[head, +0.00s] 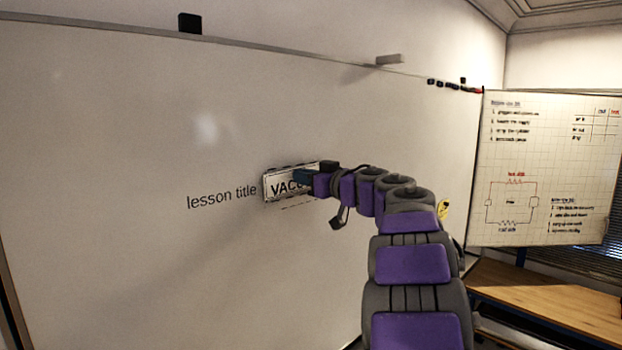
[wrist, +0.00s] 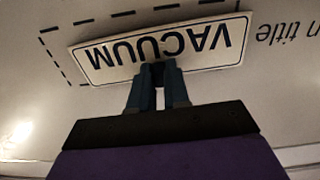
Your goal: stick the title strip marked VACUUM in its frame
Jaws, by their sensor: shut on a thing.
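The white title strip marked VACUUM (head: 282,187) is at the whiteboard, just right of the printed words "lesson title" (head: 222,197). My gripper (head: 304,178) is shut on the strip and covers its right part in the head view. In the wrist view the strip (wrist: 205,62) appears upside down, with the fingertips (wrist: 158,75) at its lower middle edge. The dashed frame (wrist: 57,57) shows past the strip's left end and upper edge there. The strip lies slightly tilted to it and shifted toward the printed words. I cannot tell whether the strip touches the board.
The whiteboard (head: 120,130) is otherwise mostly bare around the strip. A black block (head: 190,23) and a grey piece (head: 389,60) sit along its top rail. A paper chart (head: 545,165) and a wooden table (head: 550,300) stand to the right.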

